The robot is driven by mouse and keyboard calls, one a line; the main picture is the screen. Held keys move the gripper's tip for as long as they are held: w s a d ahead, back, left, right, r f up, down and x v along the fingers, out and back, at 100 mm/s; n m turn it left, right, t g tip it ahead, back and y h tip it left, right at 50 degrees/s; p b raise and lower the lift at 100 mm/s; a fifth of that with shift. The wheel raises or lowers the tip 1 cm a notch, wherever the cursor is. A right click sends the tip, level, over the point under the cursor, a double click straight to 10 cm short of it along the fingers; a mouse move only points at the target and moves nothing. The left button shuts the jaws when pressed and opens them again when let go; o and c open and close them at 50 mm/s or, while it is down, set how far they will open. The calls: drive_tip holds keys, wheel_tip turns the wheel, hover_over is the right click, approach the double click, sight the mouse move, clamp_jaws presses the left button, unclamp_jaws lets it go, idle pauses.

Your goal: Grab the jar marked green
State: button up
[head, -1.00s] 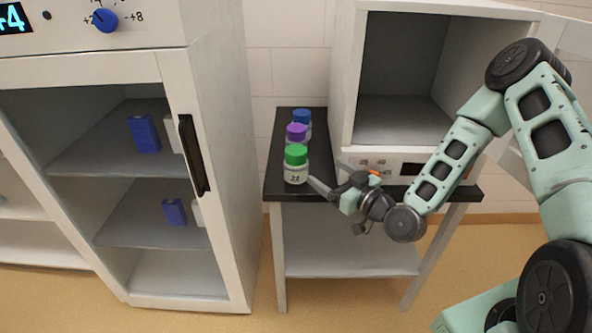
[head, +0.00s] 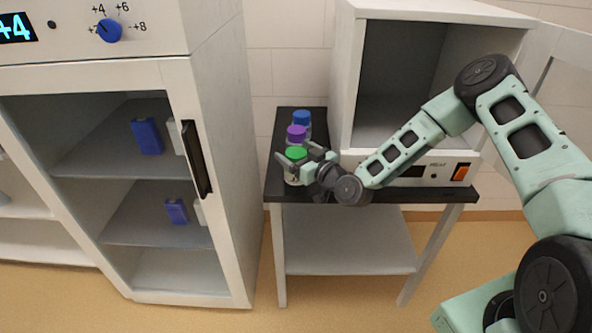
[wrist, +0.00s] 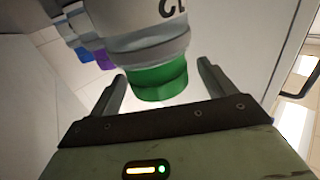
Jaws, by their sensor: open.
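The jar with the green lid (head: 296,153) stands at the front of a row of jars on the black table top. In the wrist view its green lid (wrist: 158,82) and pale body with dark marking show between the two fingers. My gripper (head: 293,160) is open, with one finger on each side of this jar. I cannot tell whether either finger touches it. Part of the jar's body is hidden by the gripper in the head view.
A purple-lidded jar (head: 296,132) and a blue-lidded jar (head: 302,118) stand just behind. An open white oven-like box (head: 400,128) is to the right on the black table (head: 284,190). A white cabinet (head: 222,150) with shelves stands close on the left.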

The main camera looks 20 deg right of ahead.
drive_tip(key=c, duration=1.4)
drive_tip(key=shift+c, duration=0.2)
